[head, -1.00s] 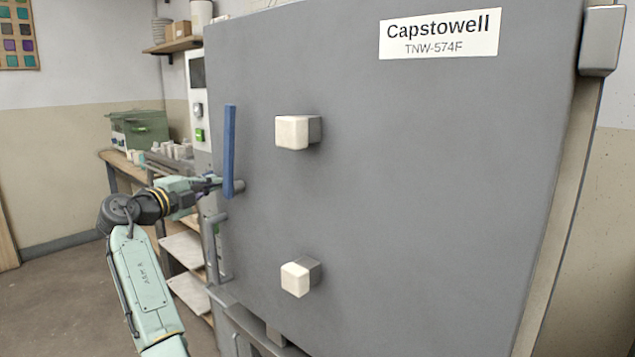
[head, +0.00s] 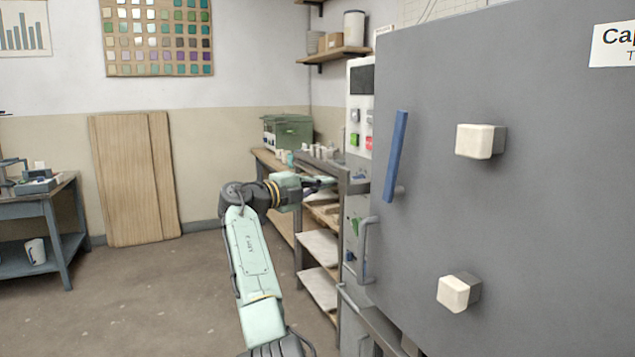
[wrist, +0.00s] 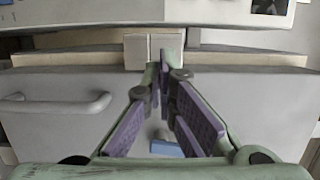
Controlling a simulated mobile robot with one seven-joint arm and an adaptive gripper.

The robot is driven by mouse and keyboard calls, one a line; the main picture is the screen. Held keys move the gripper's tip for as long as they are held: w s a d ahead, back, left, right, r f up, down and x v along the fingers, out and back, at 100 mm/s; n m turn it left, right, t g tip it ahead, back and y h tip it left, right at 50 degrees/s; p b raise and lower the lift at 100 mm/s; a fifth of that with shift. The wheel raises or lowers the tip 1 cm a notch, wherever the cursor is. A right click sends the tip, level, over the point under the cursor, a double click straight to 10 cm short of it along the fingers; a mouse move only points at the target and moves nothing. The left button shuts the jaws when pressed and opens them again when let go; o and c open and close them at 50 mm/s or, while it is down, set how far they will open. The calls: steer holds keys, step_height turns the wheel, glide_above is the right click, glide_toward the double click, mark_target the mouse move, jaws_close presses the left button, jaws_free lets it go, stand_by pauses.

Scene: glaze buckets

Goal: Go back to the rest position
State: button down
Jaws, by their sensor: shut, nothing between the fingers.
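My gripper (head: 325,181) is to the left of the blue handle (head: 396,157) on the grey kiln door (head: 540,220), apart from it in the head view. In the wrist view my gripper (wrist: 163,62) has its purple-padded fingers together at the tips, with nothing held. My arm is bent, its forearm rising from the lower middle of the head view.
A wooden workbench (head: 262,158) with small pots and a green box (head: 287,131) stands behind my arm. Light shelf boards (head: 318,248) lie below my gripper. A grey bar handle (head: 364,250) juts from the kiln. The floor (head: 150,300) at left is open.

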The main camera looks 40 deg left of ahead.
steer(key=shift+s+a, duration=0.2)
steer(key=shift+a, duration=0.3)
